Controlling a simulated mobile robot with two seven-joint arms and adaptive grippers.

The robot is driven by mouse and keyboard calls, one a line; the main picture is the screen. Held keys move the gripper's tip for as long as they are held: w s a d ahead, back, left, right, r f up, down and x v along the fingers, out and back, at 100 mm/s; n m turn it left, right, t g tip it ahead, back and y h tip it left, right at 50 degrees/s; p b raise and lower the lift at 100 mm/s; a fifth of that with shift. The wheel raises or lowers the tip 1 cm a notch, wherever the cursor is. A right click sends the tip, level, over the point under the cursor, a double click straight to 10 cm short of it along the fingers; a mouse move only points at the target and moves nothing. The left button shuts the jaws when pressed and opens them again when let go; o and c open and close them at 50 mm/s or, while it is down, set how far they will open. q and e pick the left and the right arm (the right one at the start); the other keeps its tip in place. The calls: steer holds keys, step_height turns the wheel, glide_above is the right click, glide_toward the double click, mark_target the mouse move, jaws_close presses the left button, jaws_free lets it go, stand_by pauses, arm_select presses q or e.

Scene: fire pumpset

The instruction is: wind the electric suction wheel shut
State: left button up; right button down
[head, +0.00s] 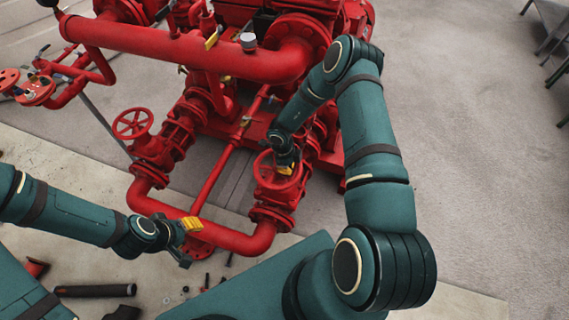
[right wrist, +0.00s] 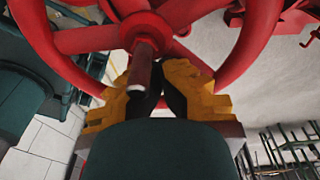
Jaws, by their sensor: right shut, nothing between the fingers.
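A red spoked handwheel (head: 266,178) sits on top of a red valve at the lower middle of the head view. My right gripper (head: 286,167) is over this wheel. In the right wrist view the wheel (right wrist: 85,40) fills the top, with its hub and protruding stem end (right wrist: 140,75) in front of the fingers. The right gripper's yellow fingers (right wrist: 160,75) are shut and empty, close beside the stem; whether they touch it I cannot tell. A second red handwheel (head: 131,124) stands further left. My left gripper (head: 187,238) is apart from both wheels, its finger gap unclear.
A thick red pipe (head: 190,52) crosses above the wheels. A lower red pipe (head: 205,232) joins the two valves near my left gripper. A black cylinder (head: 95,291) and small dark parts lie at the lower left. Open floor (head: 470,150) is at the right.

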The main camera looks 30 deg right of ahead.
arm_select(q)
steer(key=shift+f, duration=0.25)
arm_select(e)
steer(key=shift+t+y, duration=0.4)
steer(key=shift+t, duration=0.5)
steer(key=w, duration=0.5)
steer(key=shift+w+f, duration=0.15)
steer(key=shift+f, duration=0.2)
arm_select(q)
step_height(320, 180, up, 7)
steer(key=w+p, duration=0.2)
steer(key=p, duration=0.4)
steer(key=shift+f+p, duration=0.15)
steer(key=shift+p, duration=0.25)
arm_select(e)
step_height(320, 180, up, 7)
steer(key=w, duration=0.1)
steer(key=shift+w+d, duration=0.15)
arm_select(q)
steer(key=shift+s+d, duration=0.1)
arm_select(e)
steer(key=shift+r, duration=0.1)
